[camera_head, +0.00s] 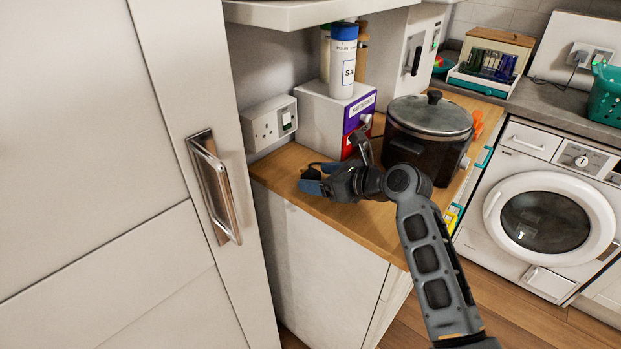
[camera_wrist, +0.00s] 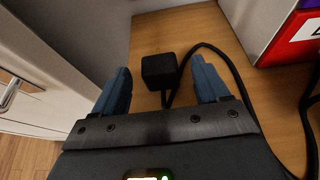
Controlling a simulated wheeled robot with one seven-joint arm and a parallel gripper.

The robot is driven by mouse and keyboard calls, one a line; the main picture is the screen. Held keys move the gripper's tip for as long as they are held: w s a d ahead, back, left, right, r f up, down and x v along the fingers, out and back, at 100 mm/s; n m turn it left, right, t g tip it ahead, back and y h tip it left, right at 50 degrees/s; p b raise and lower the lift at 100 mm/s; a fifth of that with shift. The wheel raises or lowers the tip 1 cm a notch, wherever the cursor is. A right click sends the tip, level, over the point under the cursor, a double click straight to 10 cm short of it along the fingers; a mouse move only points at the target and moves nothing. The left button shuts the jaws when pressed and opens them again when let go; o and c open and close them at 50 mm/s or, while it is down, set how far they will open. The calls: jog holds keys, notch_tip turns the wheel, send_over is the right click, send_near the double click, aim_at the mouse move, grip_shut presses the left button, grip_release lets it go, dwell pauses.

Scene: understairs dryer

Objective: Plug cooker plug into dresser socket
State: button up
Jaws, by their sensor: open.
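The cooker plug (camera_wrist: 159,71) is a small black block lying on the wooden dresser top, with its black cable (camera_wrist: 222,58) curving away to the right. In the wrist view it sits between and just beyond the blue fingertips of my gripper (camera_wrist: 161,80), which is open and empty. In the head view my gripper (camera_head: 312,179) is low over the left end of the dresser top; I cannot make out the plug there. The dresser socket (camera_head: 268,124) is a white wall socket with a switch, behind and to the left of my gripper. The dark slow cooker (camera_head: 428,137) has a glass lid.
A white box with a purple and red front (camera_head: 337,111) stands beside the socket, with a white bottle (camera_head: 342,62) on it. A tall cabinet (camera_head: 185,250) with a metal handle borders the left side. A washing machine (camera_head: 546,214) is at the right.

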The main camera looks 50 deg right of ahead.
jog(key=shift+w+f, duration=0.15)
jog(key=shift+w, duration=0.2)
jog(key=c, duration=1.2)
jog(key=shift+o, duration=0.2)
